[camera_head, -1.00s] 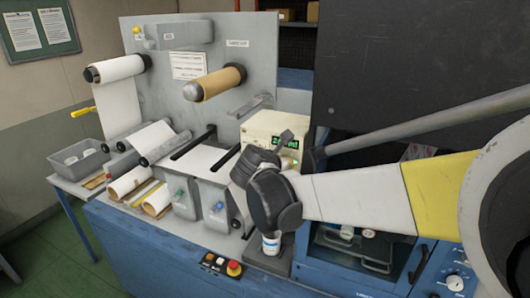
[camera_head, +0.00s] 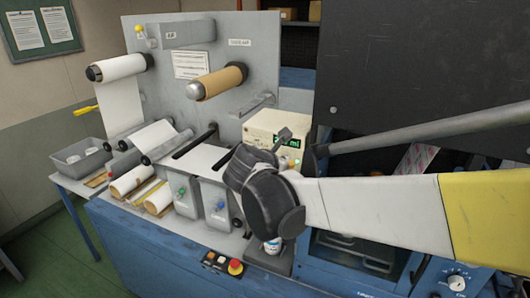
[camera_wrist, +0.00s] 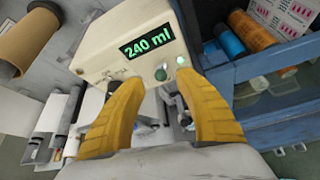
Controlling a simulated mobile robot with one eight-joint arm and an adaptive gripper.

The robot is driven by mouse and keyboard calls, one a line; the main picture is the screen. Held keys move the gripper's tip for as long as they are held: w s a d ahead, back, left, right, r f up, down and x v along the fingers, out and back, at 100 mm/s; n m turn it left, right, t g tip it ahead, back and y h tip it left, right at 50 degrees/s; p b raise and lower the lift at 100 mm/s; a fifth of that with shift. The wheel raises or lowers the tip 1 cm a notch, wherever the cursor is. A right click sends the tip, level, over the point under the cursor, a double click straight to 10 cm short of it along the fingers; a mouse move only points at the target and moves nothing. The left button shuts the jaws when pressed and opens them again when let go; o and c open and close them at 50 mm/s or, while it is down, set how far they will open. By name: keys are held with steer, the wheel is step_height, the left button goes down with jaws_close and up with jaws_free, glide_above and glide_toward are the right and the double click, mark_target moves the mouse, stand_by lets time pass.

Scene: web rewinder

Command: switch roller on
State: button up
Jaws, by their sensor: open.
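The web rewinder's upright grey panel (camera_head: 255,45) carries a white roll (camera_head: 120,68) and a brown roll (camera_head: 218,82). A small black control strip (camera_head: 215,262) with small buttons or switches sits on the blue front edge, with a red stop button (camera_head: 236,267) at its right end. A cream box (camera_head: 275,125) with a green display shows larger in the wrist view (camera_wrist: 105,50), reading "240 ml". Two round knobs or lights (camera_wrist: 161,73) sit below the display. My gripper (camera_wrist: 165,82) is open, its yellow fingers apart before the box, apparently empty. In the head view my arm mostly hides it.
Loose rolls (camera_head: 130,180) and a grey bin (camera_head: 80,158) lie further left. A blue cabinet (camera_head: 335,262) and a large dark panel (camera_head: 420,60) are at the right.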

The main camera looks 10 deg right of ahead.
steer(key=v, duration=0.8)
